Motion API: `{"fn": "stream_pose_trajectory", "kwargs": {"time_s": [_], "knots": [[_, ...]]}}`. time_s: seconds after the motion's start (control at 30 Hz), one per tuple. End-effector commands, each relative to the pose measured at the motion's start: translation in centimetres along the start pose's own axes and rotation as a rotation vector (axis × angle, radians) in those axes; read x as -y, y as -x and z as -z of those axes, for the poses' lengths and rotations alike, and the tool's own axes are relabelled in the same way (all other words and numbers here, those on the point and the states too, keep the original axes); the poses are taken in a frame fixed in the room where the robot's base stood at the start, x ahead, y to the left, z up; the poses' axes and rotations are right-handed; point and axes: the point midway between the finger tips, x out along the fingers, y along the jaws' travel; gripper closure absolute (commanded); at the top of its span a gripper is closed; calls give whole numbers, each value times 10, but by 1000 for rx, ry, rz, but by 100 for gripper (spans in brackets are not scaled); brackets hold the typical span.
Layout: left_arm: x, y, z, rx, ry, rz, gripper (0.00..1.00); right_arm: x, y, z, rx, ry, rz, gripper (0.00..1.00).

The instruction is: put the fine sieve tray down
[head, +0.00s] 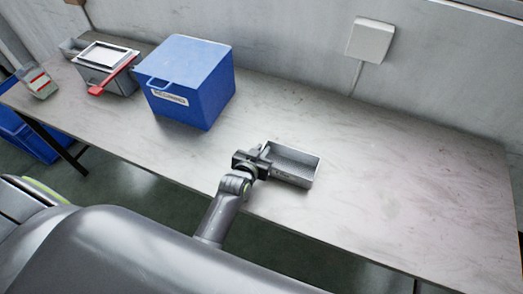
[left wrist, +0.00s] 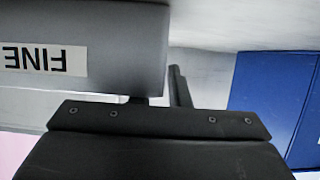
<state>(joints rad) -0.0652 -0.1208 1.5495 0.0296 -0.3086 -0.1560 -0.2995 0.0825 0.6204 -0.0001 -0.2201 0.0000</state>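The fine sieve tray (head: 310,174) is a grey open metal box with a perforated floor, level over the front middle of the table in the head view. Its side with the upside-down FINE label (left wrist: 33,57) fills the upper left of the left wrist view. My left gripper (head: 262,156) is at the tray's left end, shut on its end wall. In the left wrist view one finger (left wrist: 180,86) shows outside the wall; the other is mostly hidden behind the tray. I cannot tell whether the tray touches the table. My right gripper is not in view.
A blue lidded box (head: 190,85) stands left of the tray; its blue side shows in the left wrist view (left wrist: 275,95). Farther left are a grey container (head: 108,62) and a red-handled tool (head: 112,78). The table (head: 400,180) is clear to the right.

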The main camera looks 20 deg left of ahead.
Motion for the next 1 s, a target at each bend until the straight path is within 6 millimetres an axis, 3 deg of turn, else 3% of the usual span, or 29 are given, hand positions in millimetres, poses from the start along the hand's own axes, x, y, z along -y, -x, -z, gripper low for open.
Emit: {"fn": "stream_pose_trajectory", "kwargs": {"time_s": [0.47, 0.67, 0.8, 1.0], "knots": [[0, 6, 5, 1, 0, 0, 76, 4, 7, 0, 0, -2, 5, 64], [0, 32, 7, 4, 3, 0, 76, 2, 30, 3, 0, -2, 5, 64], [0, 63, 7, 4, 5, 1, 76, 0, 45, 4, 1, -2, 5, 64], [0, 97, 3, 0, 4, 2, 76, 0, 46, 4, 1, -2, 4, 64]]}}
